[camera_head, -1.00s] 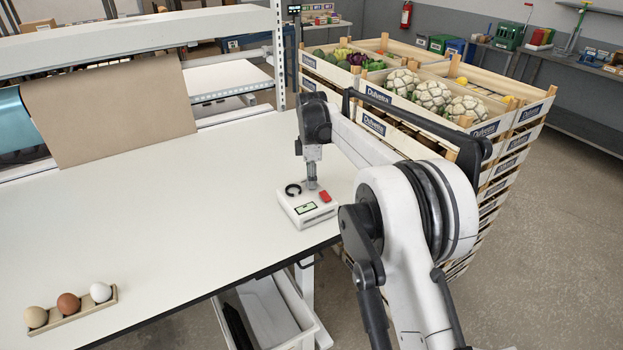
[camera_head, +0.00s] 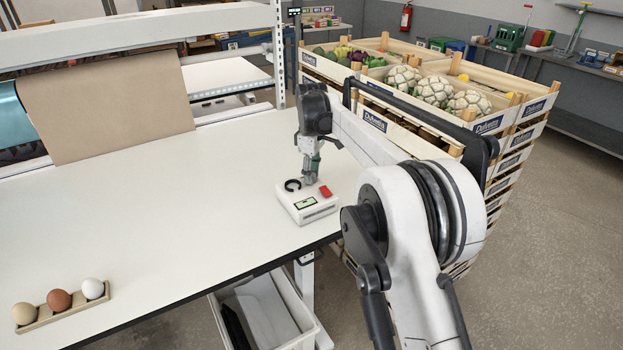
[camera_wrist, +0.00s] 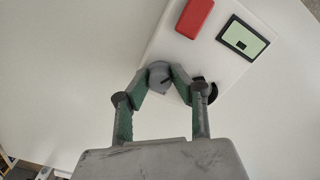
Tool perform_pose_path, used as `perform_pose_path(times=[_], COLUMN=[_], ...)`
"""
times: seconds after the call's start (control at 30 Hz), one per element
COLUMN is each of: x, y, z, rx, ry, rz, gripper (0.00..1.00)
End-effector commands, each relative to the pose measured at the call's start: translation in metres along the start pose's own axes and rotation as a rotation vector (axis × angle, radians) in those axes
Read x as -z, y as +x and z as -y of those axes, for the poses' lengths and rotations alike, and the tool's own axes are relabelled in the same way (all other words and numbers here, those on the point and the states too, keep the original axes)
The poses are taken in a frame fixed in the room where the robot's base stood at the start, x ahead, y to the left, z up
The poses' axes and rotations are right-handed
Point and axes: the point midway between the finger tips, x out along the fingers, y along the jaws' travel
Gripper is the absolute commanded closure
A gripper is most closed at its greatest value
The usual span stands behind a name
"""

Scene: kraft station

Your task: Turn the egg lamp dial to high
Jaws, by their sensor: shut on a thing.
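The egg lamp (camera_head: 306,204) is a small white box near the table's front edge, with a red button (camera_head: 326,191), a green-lit display (camera_head: 305,203) and a dark open ring (camera_head: 293,185) on top. In the wrist view, its grey round dial (camera_wrist: 160,77) has a dark pointer mark. My gripper (camera_wrist: 161,78) is shut on the dial, one fingertip on each side. The wrist view also shows the red button (camera_wrist: 194,17) and the display (camera_wrist: 243,37) beyond the dial. The dial's labels cannot be read.
Three eggs sit in a wooden holder (camera_head: 42,322) at the front left of the white table (camera_head: 160,220). Brown paper (camera_head: 105,105) hangs at the back left. Stacked vegetable crates (camera_head: 480,125) stand beyond the table's right end. The table's middle is clear.

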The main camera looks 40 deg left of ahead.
Motion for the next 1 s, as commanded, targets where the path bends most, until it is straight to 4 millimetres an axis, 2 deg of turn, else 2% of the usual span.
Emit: perform_pose_path(times=[0.5,1.0], x=[0.0001,0.0002], y=[-0.0001,-0.0012], z=[-0.0001,-0.0001], rx=[-0.001,-0.001], ry=[0.424,0.575], rz=[-0.001,-0.001], gripper=[1.0,1.0])
